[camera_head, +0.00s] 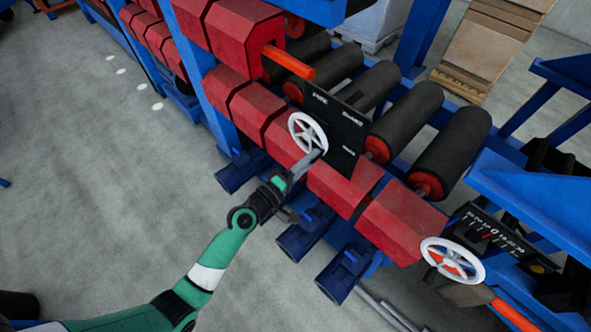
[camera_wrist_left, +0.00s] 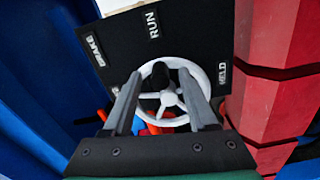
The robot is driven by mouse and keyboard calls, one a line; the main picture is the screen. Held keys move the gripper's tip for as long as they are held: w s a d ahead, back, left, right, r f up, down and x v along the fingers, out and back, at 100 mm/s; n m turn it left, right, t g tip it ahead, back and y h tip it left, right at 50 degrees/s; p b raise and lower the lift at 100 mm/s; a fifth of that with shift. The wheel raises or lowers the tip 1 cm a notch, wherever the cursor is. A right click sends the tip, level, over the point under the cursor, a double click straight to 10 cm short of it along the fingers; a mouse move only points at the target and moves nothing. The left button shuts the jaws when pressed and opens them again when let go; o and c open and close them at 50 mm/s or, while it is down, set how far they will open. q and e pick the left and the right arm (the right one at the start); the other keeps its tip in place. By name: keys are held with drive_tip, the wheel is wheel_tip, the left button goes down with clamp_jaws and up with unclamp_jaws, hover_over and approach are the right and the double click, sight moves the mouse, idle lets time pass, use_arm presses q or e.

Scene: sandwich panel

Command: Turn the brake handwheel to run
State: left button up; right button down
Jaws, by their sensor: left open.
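The brake handwheel is a white spoked wheel (camera_head: 307,133) on a black panel (camera_head: 346,138), near the middle of the head view. In the left wrist view the wheel (camera_wrist_left: 168,98) sits just beyond my fingers. The panel there (camera_wrist_left: 185,40) carries the labels BRAKE, RUN and HELD; RUN is at the top and HELD at the right. A dark shape lies at the wheel's upper left, between my fingers. My left gripper (camera_head: 317,157) is open at the wheel's lower right edge; its fingers (camera_wrist_left: 160,76) overlap the wheel in the wrist view. Contact cannot be told. My right gripper is out of view.
Red blocks (camera_head: 340,188) line the machine's side below the wheel. Black rollers (camera_head: 452,150) lie behind the panel. A second white handwheel (camera_head: 453,262) with a scale stands at lower right. Blue frame parts (camera_head: 335,275) jut out below. The grey floor (camera_head: 110,180) at left is mostly open.

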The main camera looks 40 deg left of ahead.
use_arm(q)
drive_tip(key=s, duration=1)
drive_tip(key=shift+b, duration=0.3)
